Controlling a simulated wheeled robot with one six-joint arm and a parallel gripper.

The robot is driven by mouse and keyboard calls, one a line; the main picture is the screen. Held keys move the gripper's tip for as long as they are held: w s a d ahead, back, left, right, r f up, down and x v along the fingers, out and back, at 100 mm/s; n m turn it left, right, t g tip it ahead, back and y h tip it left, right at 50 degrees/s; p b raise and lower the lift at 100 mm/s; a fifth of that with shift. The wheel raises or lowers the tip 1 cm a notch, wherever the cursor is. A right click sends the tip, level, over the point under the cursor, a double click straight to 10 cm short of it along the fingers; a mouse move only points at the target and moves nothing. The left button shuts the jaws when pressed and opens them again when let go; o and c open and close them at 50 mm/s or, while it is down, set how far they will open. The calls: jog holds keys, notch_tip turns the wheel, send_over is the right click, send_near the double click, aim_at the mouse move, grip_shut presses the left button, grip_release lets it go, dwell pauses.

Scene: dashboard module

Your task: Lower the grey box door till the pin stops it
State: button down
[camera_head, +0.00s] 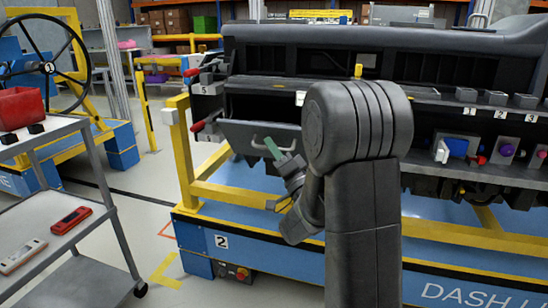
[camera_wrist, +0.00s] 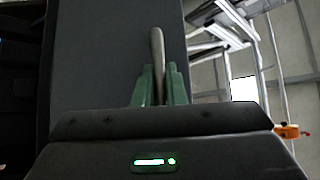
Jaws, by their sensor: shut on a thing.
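The grey box door (camera_head: 238,131) is a flat panel with a pale handle (camera_head: 288,144), low on the left part of the dark dashboard module. It appears swung outward below a dark opening. My gripper (camera_head: 272,148) has green fingers and is at the handle, in front of the door. In the wrist view the green fingers (camera_wrist: 160,88) are shut on the pale handle bar (camera_wrist: 157,45), and the dark grey door panel (camera_wrist: 95,60) fills the area behind them. I cannot make out the stop pin. My arm hides part of the module to the right of the door.
Red-handled clamps (camera_head: 198,126) sit just left of the door. A yellow frame (camera_head: 185,155) and blue base (camera_head: 290,250) lie below. A grey cart (camera_head: 60,200) with a red bin (camera_head: 20,108) stands at left. Open floor (camera_head: 145,190) lies between cart and base.

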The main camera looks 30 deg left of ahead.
jog(key=shift+s+f+n+b, duration=0.1)
jog(key=shift+f+n+b, duration=0.2)
jog(key=shift+b, duration=0.15)
jog(key=shift+r, duration=0.1)
jog(key=c, duration=1.5)
grip_release()
jog(key=shift+d, duration=0.1)
jog(key=v, duration=1.3)
jog(key=shift+d+f, duration=0.2)
jog(key=shift+f, duration=0.15)
